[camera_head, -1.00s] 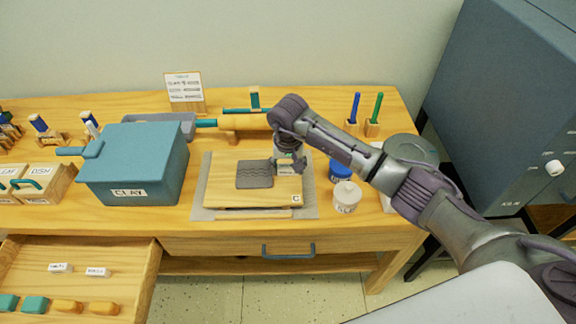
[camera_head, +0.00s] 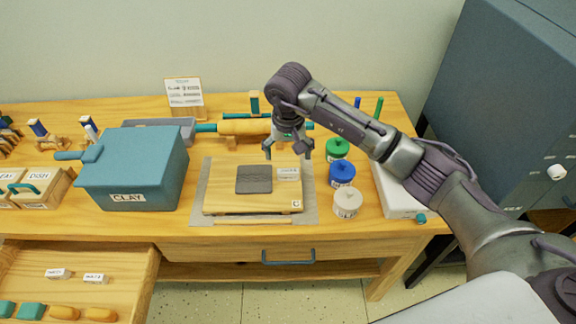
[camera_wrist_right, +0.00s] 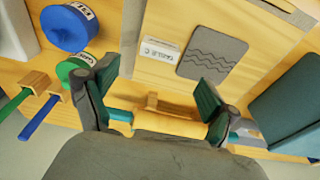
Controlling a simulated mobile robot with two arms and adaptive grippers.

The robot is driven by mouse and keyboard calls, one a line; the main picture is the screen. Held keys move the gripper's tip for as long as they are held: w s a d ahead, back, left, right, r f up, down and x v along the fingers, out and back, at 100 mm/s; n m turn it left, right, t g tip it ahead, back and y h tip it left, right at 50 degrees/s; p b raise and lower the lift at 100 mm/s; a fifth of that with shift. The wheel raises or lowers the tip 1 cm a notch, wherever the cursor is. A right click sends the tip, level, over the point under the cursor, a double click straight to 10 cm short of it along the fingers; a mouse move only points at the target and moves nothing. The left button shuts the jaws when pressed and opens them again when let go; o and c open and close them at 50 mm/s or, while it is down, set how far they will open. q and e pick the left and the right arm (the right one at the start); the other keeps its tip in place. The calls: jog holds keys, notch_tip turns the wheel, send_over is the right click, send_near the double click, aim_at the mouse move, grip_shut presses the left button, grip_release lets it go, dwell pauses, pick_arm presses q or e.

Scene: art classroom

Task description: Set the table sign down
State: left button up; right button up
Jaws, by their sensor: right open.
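The table sign, a small white card lettered "TABLE C" (camera_wrist_right: 160,50), rests on the wooden board (camera_head: 250,203), beside the grey wavy-lined clay slab (camera_head: 254,180). The sign also shows in the head view (camera_head: 288,174), close to the slab's right edge. My right gripper (camera_head: 287,155) is open and empty, above and just behind the sign, clear of it. In the right wrist view its two fingers (camera_wrist_right: 157,85) are spread apart with nothing between them. My left gripper is not in view.
Green (camera_head: 338,148), blue (camera_head: 342,173) and white (camera_head: 347,199) jars stand right of the board. The teal clay bin (camera_head: 133,170) stands left. A rolling pin (camera_head: 245,127) lies behind, near an upright card (camera_head: 184,92). A drawer (camera_head: 70,285) is open at front left.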

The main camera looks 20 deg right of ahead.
jog(key=r, duration=0.3)
jog(key=shift+s+r, duration=0.25)
